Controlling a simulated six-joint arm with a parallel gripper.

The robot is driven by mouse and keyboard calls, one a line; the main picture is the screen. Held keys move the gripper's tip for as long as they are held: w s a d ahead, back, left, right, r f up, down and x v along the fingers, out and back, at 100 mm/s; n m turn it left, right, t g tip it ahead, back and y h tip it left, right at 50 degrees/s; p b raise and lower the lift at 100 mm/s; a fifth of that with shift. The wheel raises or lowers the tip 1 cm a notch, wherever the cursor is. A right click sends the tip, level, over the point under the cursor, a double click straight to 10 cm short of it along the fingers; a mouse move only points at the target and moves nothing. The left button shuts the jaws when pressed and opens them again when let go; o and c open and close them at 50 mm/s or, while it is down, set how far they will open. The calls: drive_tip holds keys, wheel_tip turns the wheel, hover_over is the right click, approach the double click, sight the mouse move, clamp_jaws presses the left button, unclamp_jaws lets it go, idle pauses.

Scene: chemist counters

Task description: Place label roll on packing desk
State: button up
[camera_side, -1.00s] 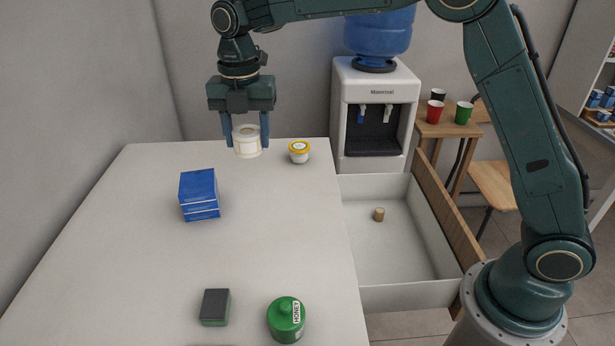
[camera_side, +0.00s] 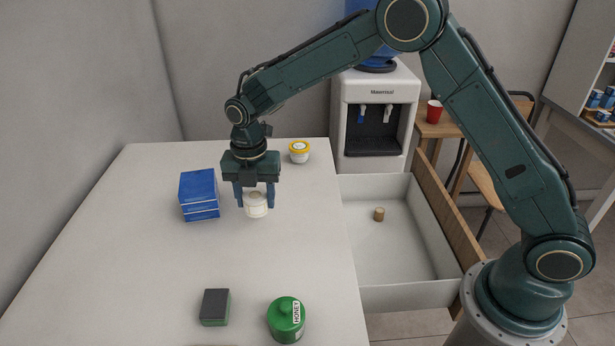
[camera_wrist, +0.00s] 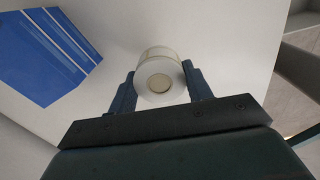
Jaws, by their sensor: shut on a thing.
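The label roll (camera_side: 256,205) is a white cylinder with a tan core. My gripper (camera_side: 255,199) is shut on it, with one blue finger on each side. In the wrist view the label roll (camera_wrist: 160,78) sits between the fingertips (camera_wrist: 160,84), its round end facing the camera. The white packing desk (camera_side: 150,265) lies beneath. The roll is over the middle back part of the desk, right of the blue boxes. I cannot tell whether its underside touches the desk top.
A stack of blue boxes (camera_side: 199,194) stands close left of my gripper. A yellow-lidded jar (camera_side: 299,152) is behind it. A green honey jar (camera_side: 286,320) and a dark sponge-like block (camera_side: 215,307) are at the front. An open drawer (camera_side: 400,285) with a cork (camera_side: 379,214) adjoins right. The desk's middle is clear.

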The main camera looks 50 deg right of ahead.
sight(257, 212)
drive_tip(key=shift+f, duration=0.2)
drive_tip(key=shift+f, duration=2.1)
drive_tip(key=o, duration=1)
drive_tip(key=shift+f, duration=0.1)
wheel_tip(257, 212, up, 12)
